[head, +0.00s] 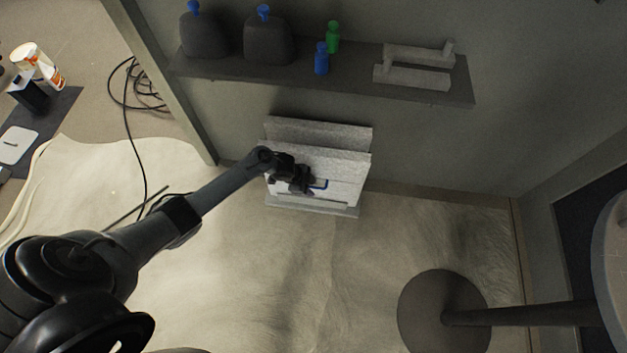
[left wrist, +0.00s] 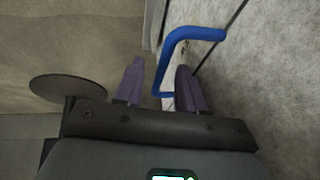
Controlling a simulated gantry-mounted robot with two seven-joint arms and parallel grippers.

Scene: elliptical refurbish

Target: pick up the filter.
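My left gripper (head: 307,186) is at the unit's front, just left of the handle. Its two purple fingers (left wrist: 158,82) are apart, with the right one overlapping the handle in the picture. My right gripper is in neither view.
A wall shelf (head: 335,84) above holds two dark jugs (head: 268,42), small blue and green bottles (head: 321,62) and a grey bracket (head: 415,62). A round-based stand (head: 420,305) is at lower right. Black cables (head: 128,90) lie at left. Floor in front of the unit is clear.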

